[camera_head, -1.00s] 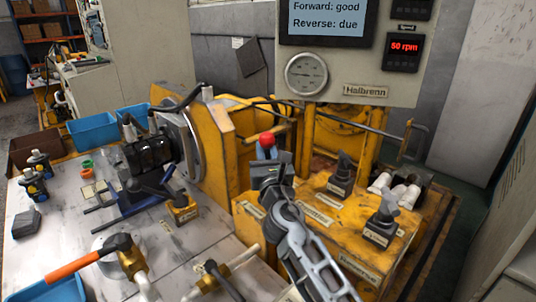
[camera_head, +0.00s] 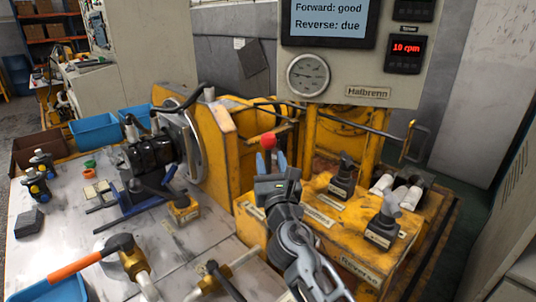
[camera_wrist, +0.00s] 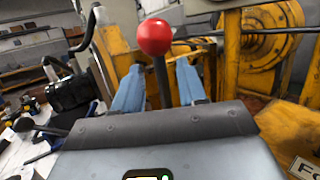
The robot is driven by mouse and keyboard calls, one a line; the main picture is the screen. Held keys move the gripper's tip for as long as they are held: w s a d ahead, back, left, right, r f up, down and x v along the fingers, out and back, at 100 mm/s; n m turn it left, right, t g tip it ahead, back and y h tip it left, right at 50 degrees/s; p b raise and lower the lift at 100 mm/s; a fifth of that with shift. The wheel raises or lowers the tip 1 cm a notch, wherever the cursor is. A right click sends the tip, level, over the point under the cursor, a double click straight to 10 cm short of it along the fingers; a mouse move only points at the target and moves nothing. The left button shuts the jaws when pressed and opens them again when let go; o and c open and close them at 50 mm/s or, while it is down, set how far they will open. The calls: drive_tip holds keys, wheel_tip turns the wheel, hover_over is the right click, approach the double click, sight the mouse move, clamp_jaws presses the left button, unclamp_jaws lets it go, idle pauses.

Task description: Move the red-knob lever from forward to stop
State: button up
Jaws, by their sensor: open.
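The red-knob lever (camera_head: 268,141) stands on the yellow control box (camera_head: 340,240). In the wrist view its red knob (camera_wrist: 155,37) sits on a dark shaft that rises between two blue fingers. My gripper (camera_head: 270,163) is open around the shaft, below the knob, with a visible gap on both sides in the wrist view (camera_wrist: 157,85). The lever's base is hidden behind my gripper. The display (camera_head: 330,18) reads "Forward: good, Reverse: due", and the speed readout (camera_head: 405,48) shows 10 rpm.
A metal bench (camera_head: 70,235) with a black motor (camera_head: 150,155) and an orange-handled valve (camera_head: 85,265) is at left.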

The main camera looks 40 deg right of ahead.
drive_tip(key=r+v, duration=0.2)
drive_tip(key=v, duration=0.6)
drive_tip(key=shift+s, duration=0.25)
drive_tip(key=shift+a+f, duration=0.1)
drive_tip(key=shift+a, duration=0.05)
drive_tip(key=s+a+f+m+y, duration=0.2)
drive_tip(key=s+a+f+m, duration=0.2)
drive_tip(key=s, duration=0.2)
drive_tip(key=s+a+f+m+g+y, duration=0.1)
drive_tip(key=s+a+f+m+y, duration=0.2)
drive_tip(key=s, duration=0.3)
drive_tip(key=s+a+f+m+y, duration=0.3)
drive_tip(key=s+a+f+m, duration=0.2)
drive_tip(key=s+m, duration=0.1)
drive_tip(key=shift+s+f, duration=0.1)
drive_tip(key=shift+s, duration=0.05)
drive_tip(key=s+m, duration=0.2)
drive_tip(key=s, duration=0.1)
drive_tip(key=s+a+m+y, duration=0.1)
drive_tip(key=s+m, duration=0.1)
drive_tip(key=s, duration=0.1)
drive_tip(key=s+a+m+g+y, duration=0.1)
drive_tip(key=s+m, duration=0.2)
drive_tip(key=shift+r, duration=0.3)
drive_tip(key=s+r+m+y, duration=0.1)
drive_tip(key=s+r+m, duration=0.3)
drive_tip(key=s+m, duration=0.5)
drive_tip(key=shift+d+m+g, duration=0.3)
drive_tip(key=shift+d+g, duration=0.05)
drive_tip(key=shift+g, duration=0.05)
